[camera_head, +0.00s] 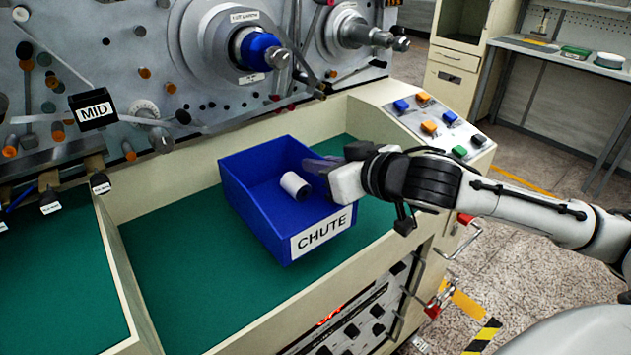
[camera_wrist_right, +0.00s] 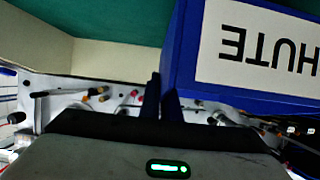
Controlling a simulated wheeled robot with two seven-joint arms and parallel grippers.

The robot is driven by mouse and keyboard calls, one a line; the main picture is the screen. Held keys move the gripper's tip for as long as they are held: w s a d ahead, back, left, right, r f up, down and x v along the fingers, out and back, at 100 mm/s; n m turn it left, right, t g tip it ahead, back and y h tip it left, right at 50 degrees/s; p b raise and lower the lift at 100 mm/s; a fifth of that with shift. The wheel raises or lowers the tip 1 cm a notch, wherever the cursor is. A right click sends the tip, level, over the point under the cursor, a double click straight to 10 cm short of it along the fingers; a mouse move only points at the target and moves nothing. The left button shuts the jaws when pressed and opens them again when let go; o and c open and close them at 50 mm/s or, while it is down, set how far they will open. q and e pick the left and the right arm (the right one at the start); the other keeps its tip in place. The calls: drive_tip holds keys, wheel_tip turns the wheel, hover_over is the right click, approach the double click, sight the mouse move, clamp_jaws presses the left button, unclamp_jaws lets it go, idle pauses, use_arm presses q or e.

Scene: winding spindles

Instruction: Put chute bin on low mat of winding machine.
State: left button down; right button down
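The chute bin (camera_head: 268,208) is an open blue box with a white CHUTE label and a white roll (camera_head: 294,185) inside. It is over the green mat (camera_head: 180,265) in the machine's recessed tray; I cannot tell whether it rests there or hangs slightly above. My right gripper (camera_head: 322,165) reaches in from the right at the bin's right rim. In the right wrist view its two fingers (camera_wrist_right: 164,100) are close together around the edge of the bin's wall, beside the upside-down label (camera_wrist_right: 262,50). My left gripper is not in view.
The winding machine's face (camera_head: 130,45) with protruding spindles stands behind the tray. A cream rim (camera_head: 255,325) edges the tray, and a button panel (camera_head: 430,120) stands to the right. A second green mat (camera_head: 55,270) lies at left. Open mat surrounds the bin's left side.

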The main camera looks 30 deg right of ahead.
sight(318, 192)
wheel_tip(318, 192, down, 3)
drive_tip(key=shift+r, duration=0.15)
drive_tip(key=shift+f, duration=0.2)
drive_tip(key=shift+f+b, duration=0.15)
drive_tip(key=shift+b, duration=0.15)
drive_tip(key=c, duration=2)
unclamp_jaws()
